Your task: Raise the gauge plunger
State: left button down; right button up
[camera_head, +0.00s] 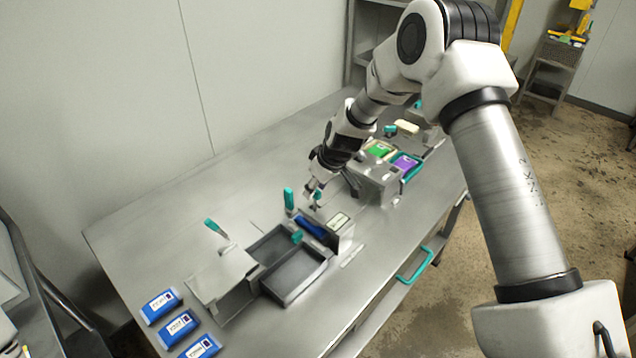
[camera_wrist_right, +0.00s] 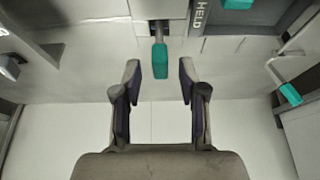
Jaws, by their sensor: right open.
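A teal-tipped handle on a thin metal stem, which looks like the gauge plunger (camera_wrist_right: 160,60), shows in the right wrist view, between the lines of my right fingers and just beyond their tips. My right gripper (camera_wrist_right: 160,82) is open, with a gap on both sides of the handle and no contact that I can see. My left gripper is not in view.
An upright teal handle (camera_head: 289,198) stands left of the gripper. Open metal bins (camera_head: 292,275) and a flat lid (camera_head: 222,272) lie in front. Blue boxes (camera_head: 160,306) sit at the table's near left.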

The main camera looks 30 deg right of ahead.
jog(key=v, duration=1.2)
